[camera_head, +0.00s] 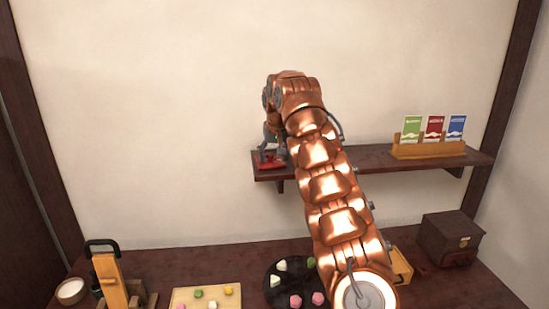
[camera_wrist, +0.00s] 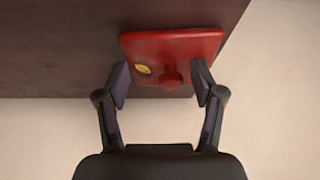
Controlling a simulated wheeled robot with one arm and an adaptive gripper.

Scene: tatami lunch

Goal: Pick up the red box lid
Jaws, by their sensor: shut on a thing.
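The red box lid (camera_wrist: 180,47) is a flat red square with a rounded knob and a small yellow mark. In the wrist view it lies between the fingers of my gripper (camera_wrist: 161,84), which are shut on it. In the head view the lid (camera_head: 271,162) is at the left end of the wall shelf, with my gripper (camera_head: 270,153) over it. I cannot tell whether the lid still touches the shelf. My arm hides part of the shelf.
The dark wall shelf (camera_head: 375,162) holds a wooden rack (camera_head: 428,150) with several colored packets at right. On the counter below are a tray of sweets (camera_head: 215,291), a dark round plate (camera_head: 273,271), a white bowl (camera_head: 71,290) and a dark box (camera_head: 449,236).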

